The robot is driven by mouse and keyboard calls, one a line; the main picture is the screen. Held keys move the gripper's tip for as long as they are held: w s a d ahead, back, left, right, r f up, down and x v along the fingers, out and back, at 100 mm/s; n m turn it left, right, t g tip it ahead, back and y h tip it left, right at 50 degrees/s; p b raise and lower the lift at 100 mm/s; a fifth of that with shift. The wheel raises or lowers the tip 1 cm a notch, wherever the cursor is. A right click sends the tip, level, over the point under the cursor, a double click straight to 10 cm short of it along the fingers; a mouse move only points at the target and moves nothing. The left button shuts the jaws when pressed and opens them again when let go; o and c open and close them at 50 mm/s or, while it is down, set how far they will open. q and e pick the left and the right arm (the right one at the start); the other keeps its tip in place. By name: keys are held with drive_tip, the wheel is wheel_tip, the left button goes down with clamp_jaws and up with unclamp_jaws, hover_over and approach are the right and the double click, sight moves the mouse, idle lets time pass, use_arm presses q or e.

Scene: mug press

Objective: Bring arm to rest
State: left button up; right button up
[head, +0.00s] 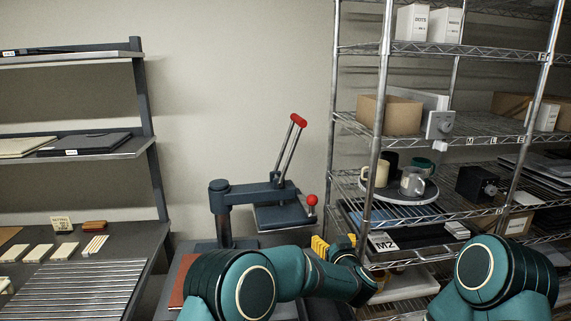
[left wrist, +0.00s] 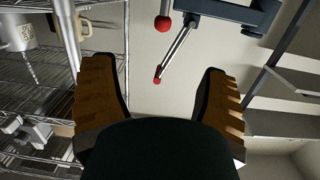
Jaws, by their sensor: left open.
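My left arm (head: 285,270) comes up from the bottom of the head view and reaches right. Its gripper (head: 334,242), with yellow-orange fingers, is in front of the gap between the press and the wire rack. In the left wrist view the gripper (left wrist: 157,88) has its two fingers wide apart, with nothing between them. The dark press (head: 265,195) stands left of the gripper, its red-tipped lever (head: 290,145) raised. The lever also shows beyond the fingers in the left wrist view (left wrist: 172,54). My right arm (head: 492,280) is at lower right; its gripper is out of view.
The wire rack (head: 383,100) stands close right of the left gripper. A round tray (head: 400,198) on it holds a cream mug (head: 376,174), a grey mug (head: 413,182) and other cups. A bench with a ribbed metal plate (head: 75,291) is at left.

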use_arm(q)
drive_tip(key=s+a+f+g+h, duration=0.1)
drive_tip(key=s+a+f+g, duration=0.1)
drive_tip(key=s+a+f, duration=0.4)
drive_tip(key=s+a+f+m+g+h, duration=0.1)
drive_tip(key=s+a+f+g+h, duration=0.15)
drive_tip(key=f, duration=0.45)
drive_tip(key=s+a+f+g+h, duration=0.1)
drive_tip(key=s+a+f+g, duration=0.25)
drive_tip(key=a+f, duration=0.3)
drive_tip(key=s+a+f+g, duration=0.2)
drive_tip(key=s, duration=0.7)
drive_tip(key=s+a+f+n+g+h, duration=0.1)
drive_tip(key=s+a+f+g, duration=0.1)
drive_tip(key=s, duration=0.7)
drive_tip(key=s+a+f+g, duration=0.3)
drive_tip(key=s+a+f, duration=0.1)
drive_tip(key=s, duration=0.5)
drive_tip(key=shift+n, duration=0.3)
drive_tip(key=shift+a+f, duration=0.1)
